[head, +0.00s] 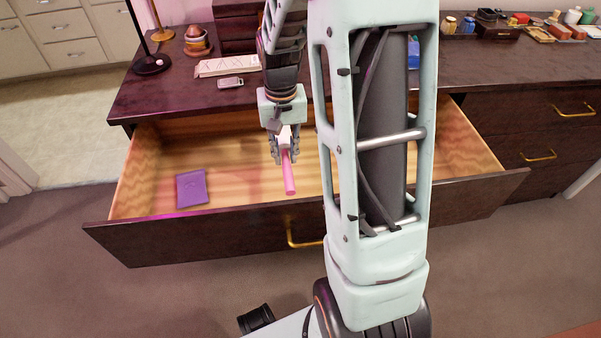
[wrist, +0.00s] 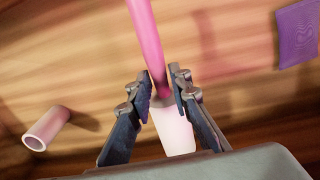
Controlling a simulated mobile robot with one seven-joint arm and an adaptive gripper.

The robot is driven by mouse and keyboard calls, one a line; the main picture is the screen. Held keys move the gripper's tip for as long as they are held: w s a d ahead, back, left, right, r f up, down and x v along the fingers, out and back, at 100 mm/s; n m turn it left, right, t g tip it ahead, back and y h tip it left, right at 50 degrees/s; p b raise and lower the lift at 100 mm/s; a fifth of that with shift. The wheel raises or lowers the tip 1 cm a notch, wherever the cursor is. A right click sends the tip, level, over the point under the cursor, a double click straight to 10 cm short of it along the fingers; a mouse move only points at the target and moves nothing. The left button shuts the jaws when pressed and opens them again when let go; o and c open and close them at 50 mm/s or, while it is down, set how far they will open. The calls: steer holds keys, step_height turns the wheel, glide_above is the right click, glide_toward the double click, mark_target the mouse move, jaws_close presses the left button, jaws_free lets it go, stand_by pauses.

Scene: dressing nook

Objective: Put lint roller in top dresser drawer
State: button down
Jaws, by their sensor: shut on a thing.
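The lint roller has a pink handle (head: 289,175) and a white roll (wrist: 173,132). My gripper (head: 285,150) is shut on it, with one finger on each side near where handle and roll meet. In the head view the pink handle points down toward the front of the drawer. The top dresser drawer (head: 180,229) is pulled far open, and my gripper and the roller are over its inside. I cannot tell whether the roller touches the drawer floor.
A purple booklet-like item (head: 191,189) lies in the drawer's left part; it also shows in the wrist view (wrist: 297,34). A pale pink tube (wrist: 46,128) lies on the drawer floor in the wrist view. The dresser top (head: 165,92) holds a lamp, boxes and small items.

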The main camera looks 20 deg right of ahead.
mark_target(284, 156)
step_height(284, 156, down, 9)
steer(key=shift+f+b, duration=0.1)
steer(key=shift+b, duration=1.1)
steer(key=shift+f, duration=0.2)
steer(key=c, duration=1.8)
jaws_free()
steer(key=shift+o, duration=0.2)
steer(key=shift+r, duration=0.15)
step_height(284, 156, up, 12)
steer(key=p, duration=0.3)
steer(key=shift+a, duration=0.1)
steer(key=shift+r, duration=0.15)
